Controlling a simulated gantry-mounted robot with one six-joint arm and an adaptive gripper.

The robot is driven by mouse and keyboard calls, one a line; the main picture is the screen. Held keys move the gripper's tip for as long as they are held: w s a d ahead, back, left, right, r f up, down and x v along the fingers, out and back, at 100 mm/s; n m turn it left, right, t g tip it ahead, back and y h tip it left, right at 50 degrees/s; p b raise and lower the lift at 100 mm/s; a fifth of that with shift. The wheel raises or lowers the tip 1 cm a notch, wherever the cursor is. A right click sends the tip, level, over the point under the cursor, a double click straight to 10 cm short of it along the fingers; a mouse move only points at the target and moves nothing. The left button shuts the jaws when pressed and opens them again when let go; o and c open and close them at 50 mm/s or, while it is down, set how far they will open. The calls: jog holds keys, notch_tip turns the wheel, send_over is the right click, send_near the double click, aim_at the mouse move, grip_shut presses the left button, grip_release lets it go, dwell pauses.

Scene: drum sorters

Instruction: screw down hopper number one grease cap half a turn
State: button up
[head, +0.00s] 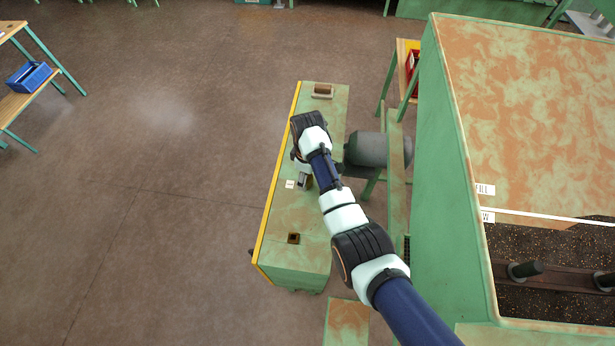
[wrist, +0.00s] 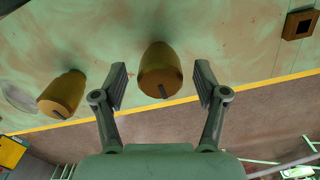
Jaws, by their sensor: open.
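In the wrist view a brass-yellow rounded cap (wrist: 160,68) with a dark slot stands on the worn green surface. My gripper (wrist: 161,84) is open, with one finger on each side of this cap and a visible gap on both sides. A second, similar cap (wrist: 62,94) stands to the left, outside the fingers. No number is readable by either cap, so I cannot tell which one belongs to hopper one. In the head view my arm covers the middle of the green bench (head: 273,210) and hides most of the gripper and caps.
A square brown fitting (wrist: 299,24) lies at the upper right of the wrist view. A yellow strip (wrist: 140,108) marks the bench edge. A grey cylindrical motor (head: 375,149) and a large green hopper (head: 450,200) stand right of the bench. Open floor lies left.

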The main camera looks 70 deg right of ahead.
jog(key=shift+f, duration=0.4)
jog(key=c, duration=1.1)
jog(key=shift+c, duration=0.2)
jog(key=shift+r, duration=0.1)
